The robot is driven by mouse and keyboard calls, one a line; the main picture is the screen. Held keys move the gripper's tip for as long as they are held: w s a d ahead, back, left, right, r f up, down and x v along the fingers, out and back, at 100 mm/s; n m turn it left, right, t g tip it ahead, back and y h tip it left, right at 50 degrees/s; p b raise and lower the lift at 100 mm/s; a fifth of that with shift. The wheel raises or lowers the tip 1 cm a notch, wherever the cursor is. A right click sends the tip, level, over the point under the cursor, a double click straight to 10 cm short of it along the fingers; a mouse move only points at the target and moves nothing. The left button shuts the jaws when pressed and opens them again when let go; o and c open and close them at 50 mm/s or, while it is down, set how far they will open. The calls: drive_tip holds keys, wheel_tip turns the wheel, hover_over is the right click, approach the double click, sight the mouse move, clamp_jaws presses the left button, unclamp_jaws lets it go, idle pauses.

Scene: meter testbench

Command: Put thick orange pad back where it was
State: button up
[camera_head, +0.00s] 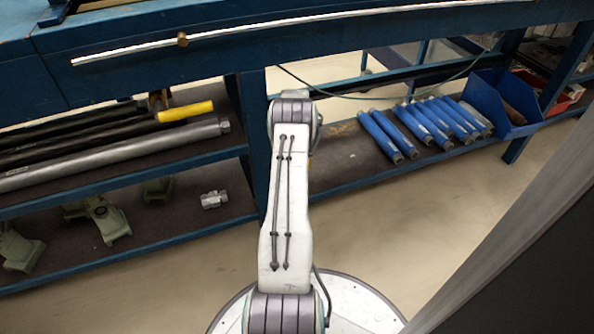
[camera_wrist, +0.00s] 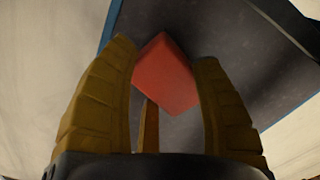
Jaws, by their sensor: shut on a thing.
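The thick orange pad (camera_wrist: 166,75) looks like a red-orange block in the wrist view. My gripper (camera_wrist: 165,52) has its two yellow-brown fingers on either side of the pad and is shut on it. The pad is tilted, with one corner towards the top of the picture. Behind it is a dark grey surface (camera_wrist: 215,35) with a blue edge; I cannot tell how far the pad is from it. In the head view my arm hides the gripper and the pad.
A blue bench (camera_head: 130,45) runs across the top of the head view. Its lower shelf (camera_head: 345,165) holds several blue cylinders (camera_head: 425,125) and a blue bin (camera_head: 497,100). At left are long bars (camera_head: 110,155), a yellow cylinder (camera_head: 187,111) and green metal parts (camera_head: 105,220). Bare shelf shows left of the cylinders.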

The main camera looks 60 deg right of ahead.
drive_tip(key=shift+f, duration=0.7)
idle(0.6)
drive_tip(key=o, duration=1.2)
drive_tip(key=shift+r, duration=0.1)
wheel_tip(320, 180, up, 12)
drive_tip(key=shift+f, duration=0.1)
